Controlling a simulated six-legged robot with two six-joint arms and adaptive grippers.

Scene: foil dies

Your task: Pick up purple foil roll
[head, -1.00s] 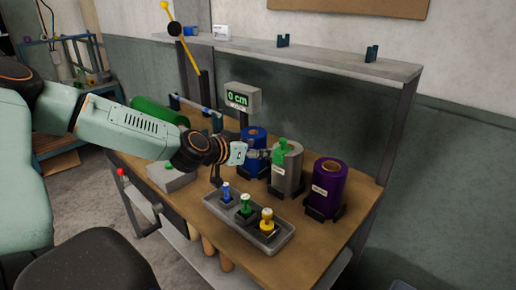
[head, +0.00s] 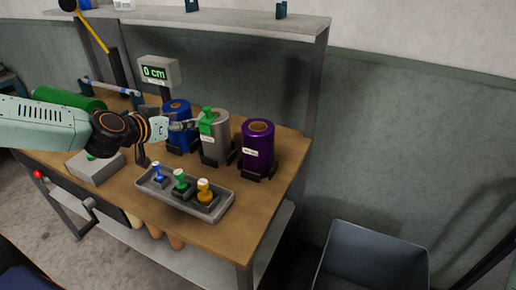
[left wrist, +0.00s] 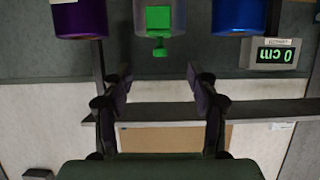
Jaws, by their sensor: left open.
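The purple foil roll (head: 258,144) stands upright in a dark holder at the right end of a row of rolls on the workbench. My right gripper is not in view.
A blue roll (head: 177,116) stands left of the grey one. A grey tray (head: 214,213) with several coloured stamps lies in front. A display (head: 159,72) reads 0 cm. A grey bin (head: 370,258) stands at the lower right, and a shelf (head: 250,22) runs behind.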

